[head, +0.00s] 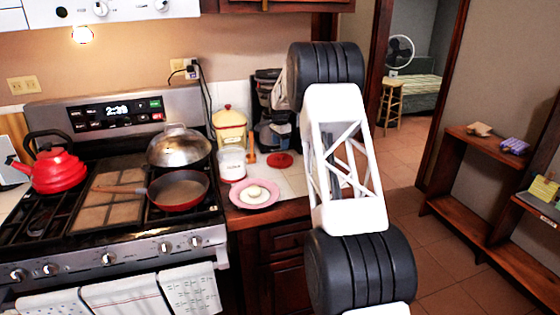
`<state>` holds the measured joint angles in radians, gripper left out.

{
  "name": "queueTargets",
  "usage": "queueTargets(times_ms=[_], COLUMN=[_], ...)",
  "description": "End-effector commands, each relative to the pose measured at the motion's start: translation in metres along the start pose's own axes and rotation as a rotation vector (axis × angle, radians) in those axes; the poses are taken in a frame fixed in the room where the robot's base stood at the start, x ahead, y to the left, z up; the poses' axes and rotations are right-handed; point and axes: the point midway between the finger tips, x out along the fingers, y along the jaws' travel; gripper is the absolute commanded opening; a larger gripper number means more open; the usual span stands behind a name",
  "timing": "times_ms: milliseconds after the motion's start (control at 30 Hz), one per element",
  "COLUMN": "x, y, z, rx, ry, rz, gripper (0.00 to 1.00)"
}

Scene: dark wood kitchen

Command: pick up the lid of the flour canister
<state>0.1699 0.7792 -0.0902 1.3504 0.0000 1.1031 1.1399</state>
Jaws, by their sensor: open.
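A small white canister (231,166) with dark, unreadable lettering stands on the counter just right of the stove. A taller yellow canister (230,132) with a pale lid (229,117) and a red knob stands behind it. A flat round red lid or disc (280,160) lies on the counter to the right of the white canister. I cannot read which canister is the flour one. My arm rises through the middle right of the head view, right of the canisters. My gripper cannot be made out.
A pink plate (254,204) with a pale round item sits at the counter's front edge. A coffee maker (272,125) stands behind, partly hidden by my arm. The stove (109,238) holds a red kettle (58,171), a pan (180,190) and a domed pot (178,148).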

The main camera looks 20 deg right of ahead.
Motion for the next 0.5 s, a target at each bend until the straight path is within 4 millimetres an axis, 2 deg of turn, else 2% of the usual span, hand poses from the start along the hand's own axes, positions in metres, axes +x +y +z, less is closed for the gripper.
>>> queueTargets(times_ms=[100,500], x=[0.0062,0.0093], y=[-0.0002,0.0001], z=[0.0,0.0001], rx=[0.0,0.0], ry=[0.0,0.0], rz=[-0.001,0.0], gripper=[0.63,0.63])
